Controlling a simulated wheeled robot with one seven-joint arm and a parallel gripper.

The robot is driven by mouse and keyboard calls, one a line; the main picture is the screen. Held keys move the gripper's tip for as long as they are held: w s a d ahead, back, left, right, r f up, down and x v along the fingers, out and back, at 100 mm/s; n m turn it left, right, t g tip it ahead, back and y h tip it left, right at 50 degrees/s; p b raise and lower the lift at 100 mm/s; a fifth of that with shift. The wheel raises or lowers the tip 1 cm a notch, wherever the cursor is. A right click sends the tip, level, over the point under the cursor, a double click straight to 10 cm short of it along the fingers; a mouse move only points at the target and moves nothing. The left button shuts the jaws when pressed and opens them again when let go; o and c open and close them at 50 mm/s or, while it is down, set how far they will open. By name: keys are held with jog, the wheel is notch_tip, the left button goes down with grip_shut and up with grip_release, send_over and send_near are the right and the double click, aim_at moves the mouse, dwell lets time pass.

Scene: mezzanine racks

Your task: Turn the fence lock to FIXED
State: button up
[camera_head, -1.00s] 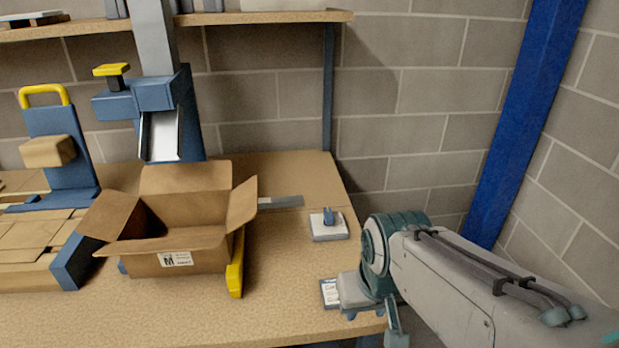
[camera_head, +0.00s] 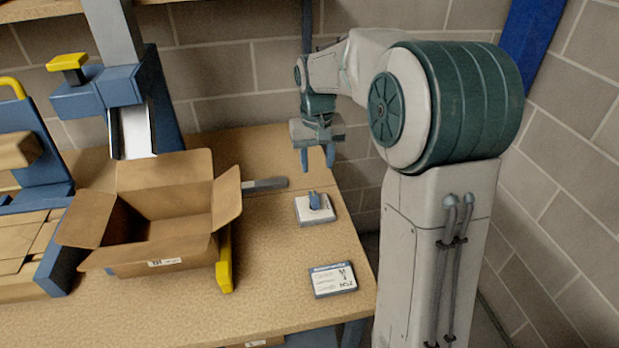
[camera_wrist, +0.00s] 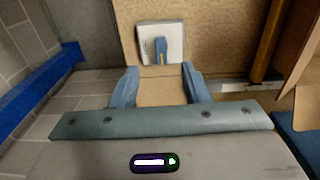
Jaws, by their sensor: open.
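The fence lock is a small white square base (camera_head: 325,211) with a blue knob (camera_head: 314,201) on top, near the right edge of the wooden bench. In the wrist view the white base (camera_wrist: 176,32) shows ahead of my fingertips, with the blue knob (camera_wrist: 161,48) pointing down the picture and a yellow mark on it. My gripper (camera_head: 318,166) is open and empty, its blue fingers pointing down above and behind the lock. In the wrist view my gripper (camera_wrist: 160,75) frames bare bench, with the knob just beyond the gap. Any lettering on the lock is too small to read.
An open cardboard box (camera_head: 190,250) stands left of the lock, beside a yellow guide (camera_head: 225,262). A grey bar (camera_head: 264,185) lies behind. A printed card (camera_head: 333,279) lies near the front right corner. Bench between box and lock is clear.

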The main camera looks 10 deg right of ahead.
aim_at(314, 197)
jog(key=w+f, duration=0.1)
jog(key=f, duration=0.3)
jog(key=w+f+p, duration=0.1)
jog(key=f, duration=0.4)
jog(key=w+f+p, duration=0.1)
jog(key=f, duration=0.4)
jog(key=shift+w+d+f, duration=0.15)
jog(key=shift+w+f, duration=0.1)
jog(key=shift+w, duration=0.1)
grip_shut()
